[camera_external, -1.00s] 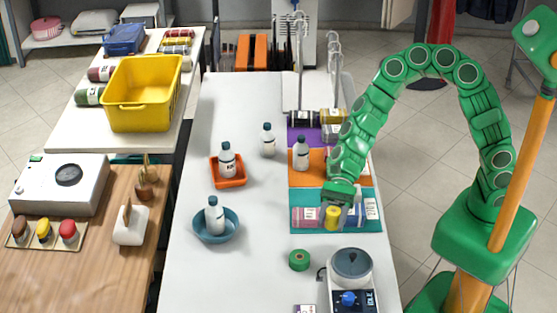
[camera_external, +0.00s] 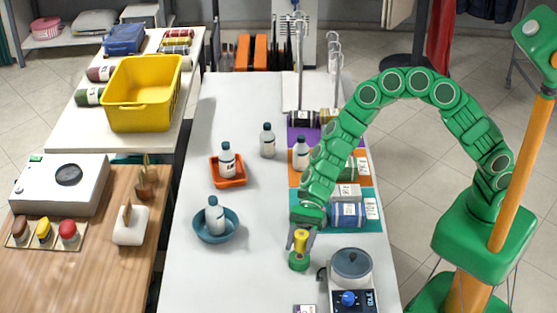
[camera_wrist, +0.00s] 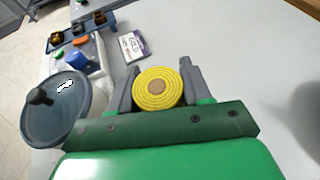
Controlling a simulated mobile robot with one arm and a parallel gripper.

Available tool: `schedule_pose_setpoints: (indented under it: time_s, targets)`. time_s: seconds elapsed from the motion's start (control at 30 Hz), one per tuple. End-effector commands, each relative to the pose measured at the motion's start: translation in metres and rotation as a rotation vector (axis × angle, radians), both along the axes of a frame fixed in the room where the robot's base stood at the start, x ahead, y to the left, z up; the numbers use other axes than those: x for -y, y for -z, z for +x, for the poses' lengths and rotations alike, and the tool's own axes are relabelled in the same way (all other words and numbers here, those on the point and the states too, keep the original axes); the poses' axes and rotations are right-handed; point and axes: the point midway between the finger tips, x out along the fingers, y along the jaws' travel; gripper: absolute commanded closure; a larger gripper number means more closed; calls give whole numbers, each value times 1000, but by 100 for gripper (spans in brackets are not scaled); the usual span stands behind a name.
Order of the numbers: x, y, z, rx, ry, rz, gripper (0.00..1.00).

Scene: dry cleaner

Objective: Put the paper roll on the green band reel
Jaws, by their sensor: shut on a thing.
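The paper roll (camera_external: 301,240) is a small yellow cylinder, held upright in my gripper (camera_external: 301,243). My gripper is shut on it, one finger on each side. In the wrist view the roll's end (camera_wrist: 157,88) shows yellow rings around a brown core, between the grey fingers (camera_wrist: 157,85). The green band reel (camera_external: 299,263) stands on the white table directly below the roll in the external view. I cannot tell whether the roll touches it. In the wrist view the reel is hidden.
A grey-lidded device with a blue knob (camera_external: 350,268) stands close to the right of the reel. A teal mat (camera_external: 375,226) with rolls lies behind it. A blue bowl (camera_external: 216,233) with a bottle is to the left. The table between is clear.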

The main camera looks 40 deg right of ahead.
Motion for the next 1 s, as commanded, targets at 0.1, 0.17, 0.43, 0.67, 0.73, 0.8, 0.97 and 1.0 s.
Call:
schedule_pose_setpoints:
  time_s: [0.1, 0.17, 0.43, 0.67, 0.73, 0.8, 0.97, 1.0]
  targets:
    - [-2, 3, 1, 0, -1, 0, 82]
    - [-4, 7, 2, 0, -1, 0, 82]
    - [-3, 35, 1, -2, -2, -2, 82]
    - [-3, 35, 1, -1, -2, 0, 82]
    - [-3, 36, 1, -1, -2, 0, 82]
    - [-3, 38, 1, -1, -2, 0, 82]
    - [-3, 37, 1, -1, -2, 0, 31]
    - [-3, 37, 1, -1, -2, 0, 26]
